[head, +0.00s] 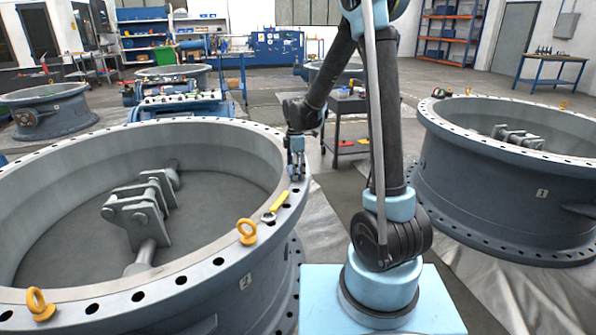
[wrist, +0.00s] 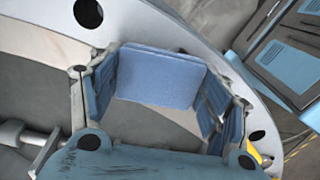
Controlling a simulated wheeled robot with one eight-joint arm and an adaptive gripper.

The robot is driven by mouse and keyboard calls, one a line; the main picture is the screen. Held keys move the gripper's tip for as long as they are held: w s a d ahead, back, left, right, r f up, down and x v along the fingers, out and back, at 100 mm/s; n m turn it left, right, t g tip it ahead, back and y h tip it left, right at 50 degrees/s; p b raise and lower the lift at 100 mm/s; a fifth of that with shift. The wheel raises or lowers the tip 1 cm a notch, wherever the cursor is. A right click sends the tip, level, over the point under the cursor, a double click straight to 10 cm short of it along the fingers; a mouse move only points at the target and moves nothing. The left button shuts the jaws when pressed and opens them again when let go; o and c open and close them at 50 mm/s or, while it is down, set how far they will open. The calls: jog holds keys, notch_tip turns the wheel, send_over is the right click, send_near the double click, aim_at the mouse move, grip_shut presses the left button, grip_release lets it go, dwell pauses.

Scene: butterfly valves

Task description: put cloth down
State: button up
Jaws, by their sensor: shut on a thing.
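My gripper (head: 297,174) hangs over the right part of the bolt-holed rim of the near left valve (head: 215,262). In the wrist view its two fingers (wrist: 160,98) stand on either side of a folded blue cloth (wrist: 158,76) and are shut on it. The cloth looks like a flat rectangular pad, with the pale valve rim behind it. I cannot tell whether the cloth touches the rim. In the head view the cloth is too small to make out clearly.
A yellow-handled wrench (head: 276,205) lies on the rim just below my gripper. Yellow lifting eyes (head: 247,232) stand on the same rim. A dark tool cart (head: 347,120) stands behind, and a second large valve (head: 510,185) is at right.

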jog(key=o, duration=1.3)
jog(key=shift+f, duration=0.1)
notch_tip(320, 180, up, 12)
jog(key=s+d+r+m, duration=0.3)
jog(key=s+d+m, duration=0.2)
jog(key=s+d, duration=0.35)
jog(key=s+d+f+m, duration=0.3)
jog(key=s+d+m, duration=0.1)
jog(key=s, duration=0.3)
jog(key=s+d+f+m+t, duration=0.1)
jog(key=s+d+f+m, duration=0.2)
jog(key=s+d+m, duration=0.2)
jog(key=s+d+f+m+t, duration=0.1)
jog(key=s+d+f+m, duration=0.2)
jog(key=s+m, duration=0.4)
jog(key=shift+s+d+f, duration=0.1)
jog(key=shift+s+d, duration=0.2)
jog(key=shift+s, duration=0.4)
jog(key=shift+s+d+f, duration=0.15)
jog(key=shift+s+d, duration=0.15)
jog(key=shift+s, duration=0.45)
jog(key=shift+s+d+f, duration=0.1)
jog(key=shift+s+d, duration=0.2)
jog(key=shift+s, duration=0.4)
